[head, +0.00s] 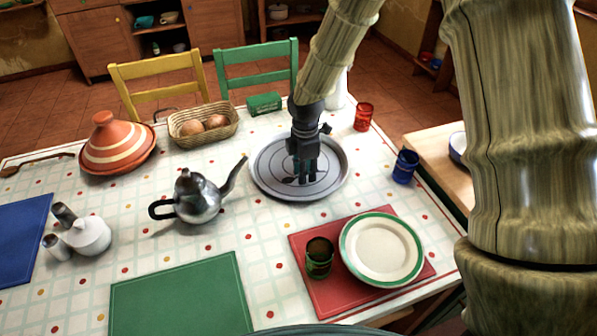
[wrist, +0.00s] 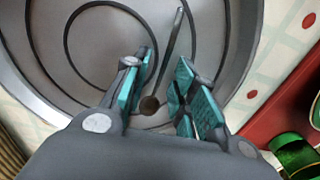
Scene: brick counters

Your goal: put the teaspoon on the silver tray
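The silver tray (head: 262,178) is a round grey metal tray with ring markings on the tablecloth, right of the teapot. It fills most of the wrist view (wrist: 215,50). My gripper (head: 306,180) points down over the middle of the tray. In the wrist view its teal-padded fingers (wrist: 163,92) are apart. The teaspoon (wrist: 172,55) shows between and beyond the fingers, its thin handle running up and its small round bowl close to my palm. It appears to lie on the tray, with gaps to both fingers. In the head view my fingers mostly hide it.
A silver teapot (head: 196,200) stands left of the tray, its spout close to the rim. A bread basket (head: 185,137) is behind left. A red cup (head: 363,117) and a blue cup (head: 405,167) stand to the right. A plate (head: 382,248) and green cup (head: 319,259) are in front.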

